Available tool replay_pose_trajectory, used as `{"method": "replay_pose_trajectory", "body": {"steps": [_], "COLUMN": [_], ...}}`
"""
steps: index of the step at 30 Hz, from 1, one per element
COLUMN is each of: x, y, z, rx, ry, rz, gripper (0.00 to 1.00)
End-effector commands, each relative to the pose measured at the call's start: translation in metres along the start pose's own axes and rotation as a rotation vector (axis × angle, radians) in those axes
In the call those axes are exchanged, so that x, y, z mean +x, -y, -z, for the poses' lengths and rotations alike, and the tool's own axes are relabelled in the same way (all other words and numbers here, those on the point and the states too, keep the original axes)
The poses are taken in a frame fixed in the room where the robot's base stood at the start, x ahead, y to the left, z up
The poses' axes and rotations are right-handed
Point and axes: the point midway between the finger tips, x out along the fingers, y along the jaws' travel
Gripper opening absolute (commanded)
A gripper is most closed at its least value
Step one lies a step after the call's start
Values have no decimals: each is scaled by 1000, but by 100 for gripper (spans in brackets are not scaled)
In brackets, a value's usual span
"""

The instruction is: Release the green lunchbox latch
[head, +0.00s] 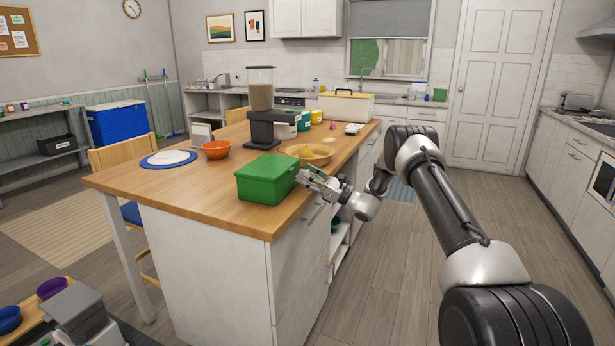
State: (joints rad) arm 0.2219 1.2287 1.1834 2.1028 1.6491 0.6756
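The green lunchbox (267,178) sits near the right front corner of the wooden-topped island (205,193). Its lid looks closed. My gripper (307,178) is at the lunchbox's right side, with its fingers pointing left toward it. The fingers are very close to that side; I cannot tell whether they touch it. The latch cannot be made out, and the right face of the box is partly hidden by my gripper. The fingers are too small in the picture to show whether they are open or shut.
A wide tan bowl (318,157), a black-based food dispenser (262,135) and an orange bowl (216,150) stand behind the lunchbox. A white plate on a blue mat (169,158) lies to the left. The countertop left of the lunchbox is clear.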

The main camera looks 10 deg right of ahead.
Motion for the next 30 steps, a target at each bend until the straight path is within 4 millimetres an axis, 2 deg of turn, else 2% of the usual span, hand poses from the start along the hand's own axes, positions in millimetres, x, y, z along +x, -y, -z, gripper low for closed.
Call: {"method": "replay_pose_trajectory", "body": {"steps": [11, 14, 24, 30], "x": [-5, -18, -92, -116], "y": [0, 1, 1, 0], "z": [0, 0, 1, 0], "rx": [0, 1, 1, 0], "ry": [-1, -1, -2, -1], "rz": [1, 3, 3, 0], "gripper": [48, 48, 48, 48]}}
